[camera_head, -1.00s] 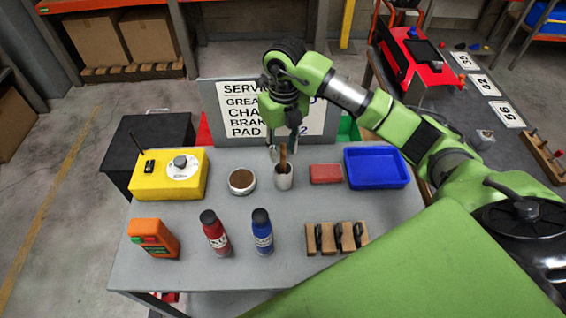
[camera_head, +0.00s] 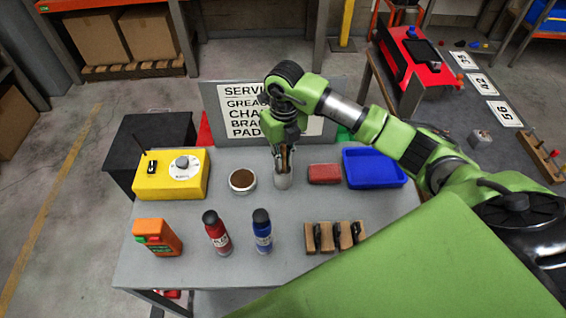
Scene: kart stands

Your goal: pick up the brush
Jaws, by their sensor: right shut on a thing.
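The brush (camera_head: 285,158) stands upright in a small pale cup (camera_head: 283,180) on the grey table, its wooden handle pointing up. My right gripper (camera_head: 284,153) reaches down from above and is shut on the brush handle. The fingers hide part of the handle, and the brush's lower end is hidden inside the cup. My left gripper is not in view.
A round tin (camera_head: 242,181) stands left of the cup; a red block (camera_head: 324,174) and a blue tray (camera_head: 374,169) lie to its right. A red bottle (camera_head: 217,234) and a blue bottle (camera_head: 262,231) stand in front. A sign (camera_head: 232,112) stands behind.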

